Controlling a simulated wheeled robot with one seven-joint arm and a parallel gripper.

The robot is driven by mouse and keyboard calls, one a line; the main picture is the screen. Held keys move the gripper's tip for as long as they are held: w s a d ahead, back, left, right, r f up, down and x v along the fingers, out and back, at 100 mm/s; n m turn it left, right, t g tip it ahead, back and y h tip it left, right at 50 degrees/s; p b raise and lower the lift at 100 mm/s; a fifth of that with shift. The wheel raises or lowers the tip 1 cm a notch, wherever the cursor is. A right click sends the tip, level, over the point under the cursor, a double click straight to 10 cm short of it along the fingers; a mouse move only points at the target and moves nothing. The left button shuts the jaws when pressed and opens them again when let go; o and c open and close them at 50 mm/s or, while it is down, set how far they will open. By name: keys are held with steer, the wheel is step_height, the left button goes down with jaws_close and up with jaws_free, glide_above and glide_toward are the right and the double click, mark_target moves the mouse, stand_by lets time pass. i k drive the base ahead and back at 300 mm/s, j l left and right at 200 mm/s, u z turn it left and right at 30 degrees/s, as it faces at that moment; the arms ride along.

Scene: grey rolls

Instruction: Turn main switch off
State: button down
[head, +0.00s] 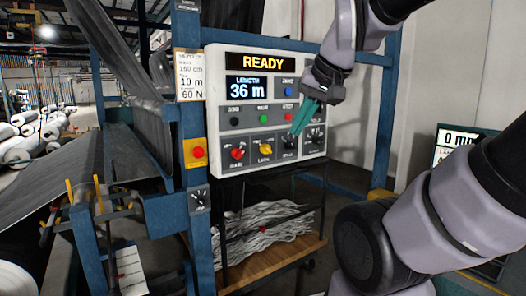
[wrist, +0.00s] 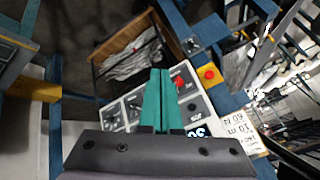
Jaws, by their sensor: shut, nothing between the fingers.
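The control panel (head: 222,130) is a light box with a READY display on a blue frame. A red rotary knob (head: 237,154) sits at its lower left; the small label under it seems to read MAIN. Its exact pointer direction is hard to tell. My gripper (head: 297,132) has its teal fingers together, pointing down in front of the panel's lower right, right of the red knob and apart from it. In the wrist view the closed fingers (wrist: 159,70) partly cover the panel, and the red knob (wrist: 178,82) shows just right of them.
A yellow knob (head: 265,148) and black knobs (head: 314,139) share the bottom row. A red button on a yellow plate (head: 198,153) is on the blue post left of the panel. A cart (head: 270,266) with grey scraps stands below. Grey fabric (head: 85,165) runs at left.

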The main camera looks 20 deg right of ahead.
mark_target(238, 153)
steer(key=k+j, duration=0.1)
steer(key=j, duration=1.3)
steer(key=i+z, duration=0.05)
